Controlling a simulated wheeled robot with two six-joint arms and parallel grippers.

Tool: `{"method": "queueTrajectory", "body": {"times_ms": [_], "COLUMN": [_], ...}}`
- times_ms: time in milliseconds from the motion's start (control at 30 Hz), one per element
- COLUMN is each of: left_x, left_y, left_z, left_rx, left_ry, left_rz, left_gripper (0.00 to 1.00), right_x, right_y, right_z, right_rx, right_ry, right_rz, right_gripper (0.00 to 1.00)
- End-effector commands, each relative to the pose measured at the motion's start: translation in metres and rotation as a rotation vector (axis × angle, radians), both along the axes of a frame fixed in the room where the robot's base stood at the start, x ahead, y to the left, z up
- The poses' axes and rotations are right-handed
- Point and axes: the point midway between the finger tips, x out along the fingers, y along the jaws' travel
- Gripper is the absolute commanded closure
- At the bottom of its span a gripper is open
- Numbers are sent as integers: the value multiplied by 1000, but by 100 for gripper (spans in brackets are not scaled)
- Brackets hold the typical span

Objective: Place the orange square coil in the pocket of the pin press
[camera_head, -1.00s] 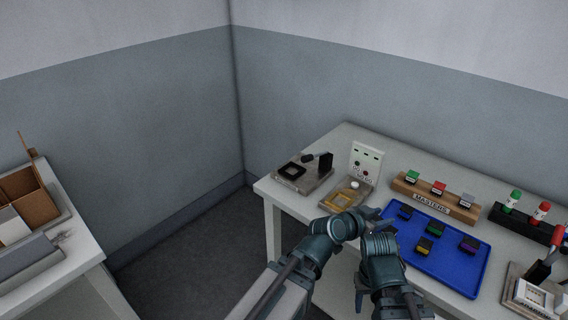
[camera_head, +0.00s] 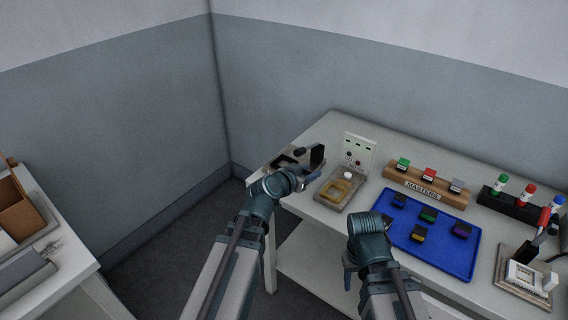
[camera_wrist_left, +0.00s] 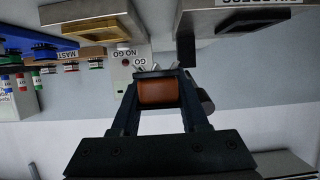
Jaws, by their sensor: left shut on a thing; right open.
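An orange square coil (camera_wrist_left: 158,94) with metal pins shows between the fingers of my left gripper (camera_wrist_left: 158,75) in the left wrist view; the fingers are shut on it. In the head view my left gripper (camera_head: 309,182) is at the front right of the pin press (camera_head: 280,163), and the coil cannot be made out there. The press is a grey block with a dark pocket and a black upright; my left arm hides its front part. It also shows at the upper right of the wrist view (camera_wrist_left: 235,22). My right gripper (camera_head: 349,280) is low at the table's front edge, open, largely hidden.
A fixture with a yellowish pocket (camera_head: 327,197) and a GO/NO GO panel (camera_head: 357,148) stand right of the press. A blue tray (camera_head: 455,265) holds several small parts. Behind it is a wooden MASTERS block (camera_head: 428,193). Another press (camera_head: 505,280) stands far right.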

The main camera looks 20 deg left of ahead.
Motion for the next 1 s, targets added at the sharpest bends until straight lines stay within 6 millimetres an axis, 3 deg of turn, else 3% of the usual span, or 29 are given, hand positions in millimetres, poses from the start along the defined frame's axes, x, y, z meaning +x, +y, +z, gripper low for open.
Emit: {"method": "queueTrajectory", "body": {"times_ms": [167, 633, 800, 1000], "left_x": [11, 101, 115, 117], "left_y": [8, 76, 87, 90], "left_z": [-2, -13, -14, -14], "left_rx": [0, -1, 0, 0], "left_ry": [0, 0, 0, 0], "left_rz": [2, 1, 0, 0], "left_gripper": [100, 100, 100, 100], "right_x": [0, 0, 0, 0], "right_y": [0, 0, 0, 0], "right_z": [-2, -13, -14, -14], "right_rx": [0, 0, 0, 0], "right_ry": [0, 0, 0, 0], "right_rz": [0, 0, 0, 0], "right_gripper": [50, 50, 50, 50]}}
